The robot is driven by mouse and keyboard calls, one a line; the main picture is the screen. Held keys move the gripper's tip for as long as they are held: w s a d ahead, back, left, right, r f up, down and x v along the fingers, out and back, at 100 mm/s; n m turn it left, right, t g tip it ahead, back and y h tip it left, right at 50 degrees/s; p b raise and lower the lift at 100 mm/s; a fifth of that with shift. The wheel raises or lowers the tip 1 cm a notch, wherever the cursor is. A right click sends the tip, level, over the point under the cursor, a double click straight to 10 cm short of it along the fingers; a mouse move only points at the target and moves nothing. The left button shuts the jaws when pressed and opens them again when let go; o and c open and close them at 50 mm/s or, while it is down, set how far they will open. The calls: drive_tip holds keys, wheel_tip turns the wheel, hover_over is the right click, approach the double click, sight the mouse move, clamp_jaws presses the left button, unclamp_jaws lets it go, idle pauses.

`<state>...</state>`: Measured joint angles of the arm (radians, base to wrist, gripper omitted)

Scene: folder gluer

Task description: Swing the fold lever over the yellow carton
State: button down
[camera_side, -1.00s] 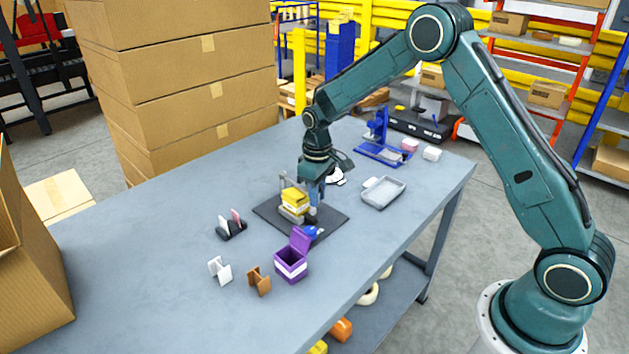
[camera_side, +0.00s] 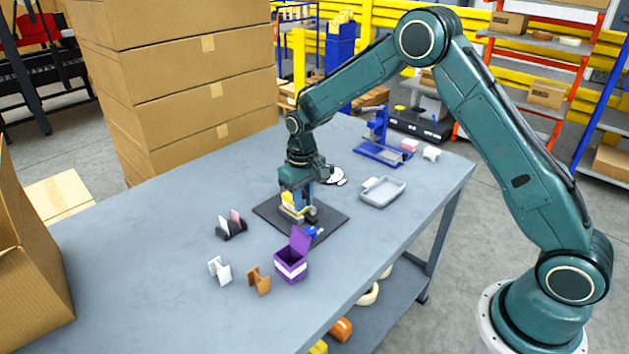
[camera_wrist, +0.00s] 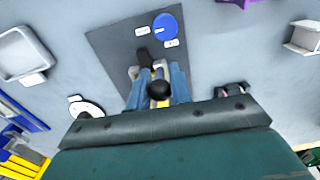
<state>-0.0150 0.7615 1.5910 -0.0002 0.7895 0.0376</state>
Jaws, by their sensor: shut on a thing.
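The yellow carton (camera_side: 288,199) sits in the small folder gluer on a dark mat (camera_side: 329,219), partly hidden by my gripper. My gripper (camera_side: 297,210) points down over the fixture, its fingers close around the carton area. In the wrist view my gripper (camera_wrist: 156,92) has its two blue-grey fingers on either side of the fold lever's black round knob (camera_wrist: 155,91), shut on it. A bit of yellow shows beside the knob. The rest of the lever is mostly hidden by the fingers, so its angle is hard to tell.
A blue round part (camera_side: 310,231) is at the mat's front edge, beside an open purple box (camera_side: 291,264). White (camera_side: 220,270) and brown (camera_side: 259,281) holders stand at the front left, a dark holder (camera_side: 231,229) left of the mat. A grey tray (camera_side: 383,192) lies to the right.

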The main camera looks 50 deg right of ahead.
drive_tip(key=shift+w, duration=0.1)
idle(0.3)
drive_tip(key=c, duration=1.3)
unclamp_jaws()
drive_tip(key=shift+r, duration=0.15)
wheel_tip(320, 180, up, 14)
drive_tip(key=shift+f, duration=0.2)
